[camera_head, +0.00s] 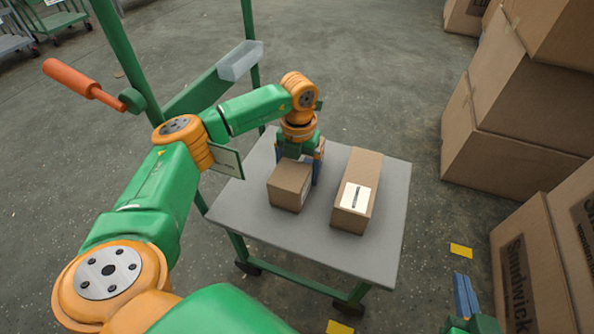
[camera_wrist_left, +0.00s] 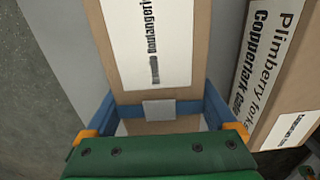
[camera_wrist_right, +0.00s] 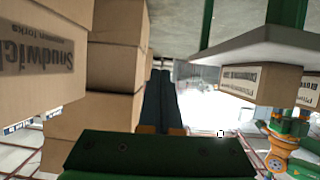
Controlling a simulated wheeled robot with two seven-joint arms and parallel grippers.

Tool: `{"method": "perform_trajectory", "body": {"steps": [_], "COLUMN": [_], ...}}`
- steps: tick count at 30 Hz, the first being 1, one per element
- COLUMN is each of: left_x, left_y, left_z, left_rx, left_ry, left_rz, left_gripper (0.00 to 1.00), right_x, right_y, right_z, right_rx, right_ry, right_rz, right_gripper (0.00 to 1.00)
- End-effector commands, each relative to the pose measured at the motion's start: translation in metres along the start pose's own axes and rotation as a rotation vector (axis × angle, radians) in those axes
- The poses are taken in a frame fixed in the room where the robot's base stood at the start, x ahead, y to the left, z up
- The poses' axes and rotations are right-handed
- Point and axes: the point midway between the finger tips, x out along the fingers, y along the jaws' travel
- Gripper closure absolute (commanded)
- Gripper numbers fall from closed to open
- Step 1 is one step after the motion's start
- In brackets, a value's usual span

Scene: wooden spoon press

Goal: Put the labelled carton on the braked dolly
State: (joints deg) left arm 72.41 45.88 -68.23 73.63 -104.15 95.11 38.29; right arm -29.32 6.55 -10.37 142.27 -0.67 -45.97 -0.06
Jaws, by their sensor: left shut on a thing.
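A grey-topped green wheeled dolly (camera_head: 265,225) carries two brown cartons. The smaller carton (camera_head: 287,187) is on the left and the longer carton (camera_head: 365,165), with a white label on its near end, is on the right. My left gripper (camera_head: 301,165) is shut on the smaller carton from its far side. The left wrist view shows the held carton (camera_wrist_left: 205,40) with a white label between the blue fingers, and the other carton (camera_wrist_left: 275,70) beside it. My right gripper (camera_head: 465,295) is shut and empty, low beside the dolly. Whether the dolly's brake is set cannot be told.
Large cartons (camera_head: 525,90) are stacked at the right, with more (camera_head: 530,270) nearer the front right. Yellow floor marks (camera_head: 461,250) lie nearby. Other carts stand at the far left.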

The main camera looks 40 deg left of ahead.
Motion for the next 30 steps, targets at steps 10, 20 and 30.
{"method": "perform_trajectory", "body": {"steps": [10,20,30], "left_x": [0.001,0.003,-0.005], "left_y": [0.0,0.0,0.001], "left_z": [0.0,0.0,0.0], "left_rx": [0.0,0.0,0.0], "left_ry": [0.0,0.001,0.0], "left_rz": [0.0,0.0,0.0], "left_gripper": [0.99,0.0,0.0], "right_x": [0.0,0.001,-0.004], "right_y": [0.0,-0.001,0.002], "right_z": [-0.005,-0.01,0.018], "right_rx": [-0.001,-0.002,0.003], "right_ry": [0.026,0.05,-0.1], "right_rz": [-0.001,-0.002,0.005], "right_gripper": [1.0,1.0,1.0]}}
